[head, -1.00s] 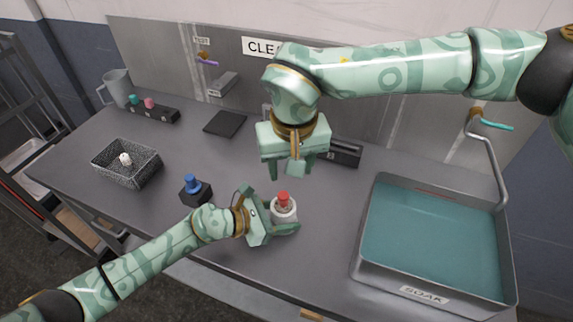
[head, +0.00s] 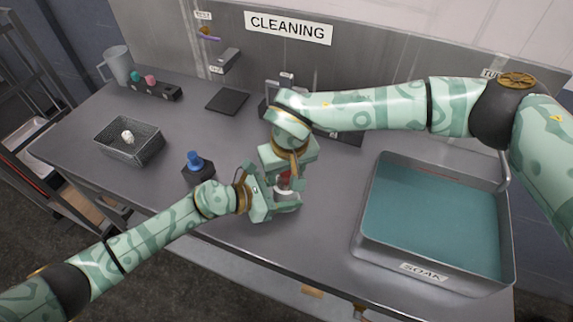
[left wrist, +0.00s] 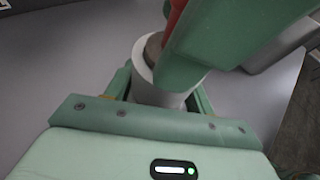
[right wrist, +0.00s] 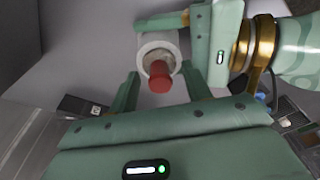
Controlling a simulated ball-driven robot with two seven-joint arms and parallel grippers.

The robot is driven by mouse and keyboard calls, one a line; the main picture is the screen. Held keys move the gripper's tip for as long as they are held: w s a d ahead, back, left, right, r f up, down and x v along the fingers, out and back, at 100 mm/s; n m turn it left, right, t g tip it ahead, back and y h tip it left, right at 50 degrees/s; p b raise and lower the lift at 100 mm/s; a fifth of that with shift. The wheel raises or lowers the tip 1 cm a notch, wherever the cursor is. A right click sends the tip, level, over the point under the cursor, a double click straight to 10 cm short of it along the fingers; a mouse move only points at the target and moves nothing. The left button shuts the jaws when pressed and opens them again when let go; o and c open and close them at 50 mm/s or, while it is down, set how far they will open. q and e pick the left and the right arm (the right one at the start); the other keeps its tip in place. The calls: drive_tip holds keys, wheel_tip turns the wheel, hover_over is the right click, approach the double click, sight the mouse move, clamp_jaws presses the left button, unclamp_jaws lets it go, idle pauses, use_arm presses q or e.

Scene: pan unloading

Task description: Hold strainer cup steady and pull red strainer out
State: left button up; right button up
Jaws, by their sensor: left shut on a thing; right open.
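The white strainer cup (right wrist: 150,50) stands on the table with the red strainer (right wrist: 160,78) seated in it, its red handle pointing up. In the head view the cup (head: 286,194) is partly hidden by my grippers. My left gripper (left wrist: 160,95) is shut around the cup's body from the side. My right gripper (right wrist: 162,85) is above the cup, pointing down, with its open fingers on either side of the red handle. A little of the red handle (head: 284,180) shows between the fingers in the head view. I cannot tell whether the fingers touch it.
A soak basin (head: 365,225) stands at the right. A black block with a blue-handled tool (head: 195,161) stands left of my left gripper. A speckled bin (head: 110,150) with a white item, a dark pad (head: 227,101) and a grey jug (head: 118,66) are farther left.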

drive_tip(key=c, duration=1)
clamp_jaws()
drive_tip(key=shift+r, duration=0.65)
drive_tip(key=shift+r, duration=2.95)
use_arm(q)
drive_tip(key=o, duration=1.1)
drive_tip(key=shift+o, duration=0.2)
